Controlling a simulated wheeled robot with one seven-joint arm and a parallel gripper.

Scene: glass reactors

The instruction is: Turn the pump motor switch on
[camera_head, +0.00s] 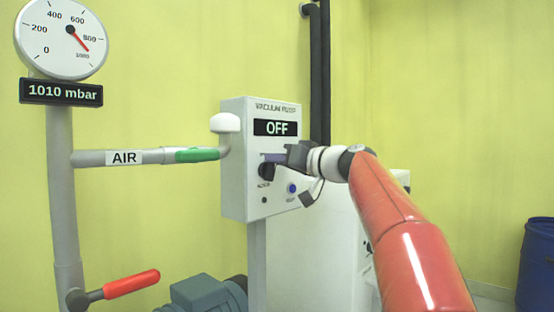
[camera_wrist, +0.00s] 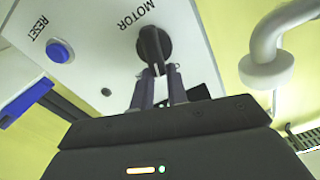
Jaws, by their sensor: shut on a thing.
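The vacuum pump control box (camera_head: 235,160) stands on a post, and its display (camera_head: 275,128) reads OFF. The black motor switch (camera_head: 266,172) is a rotary knob on the box front, partly behind my gripper. In the wrist view the motor switch (camera_wrist: 152,45) shows beside the word MOTOR. My gripper (camera_head: 272,158) reaches the knob from the right. In the wrist view the fingers of my gripper (camera_wrist: 158,75) are closed on the end of the knob. The blue reset button (camera_wrist: 60,50) is on the same panel; it also shows in the head view (camera_head: 291,188).
A gauge (camera_head: 62,38) with a 1010 mbar readout (camera_head: 61,92) is at the left. An AIR pipe (camera_head: 125,158) with a green handle (camera_head: 197,155) runs close to the box. A red valve handle (camera_head: 131,284) is lower left. A blue barrel (camera_head: 537,265) stands far right.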

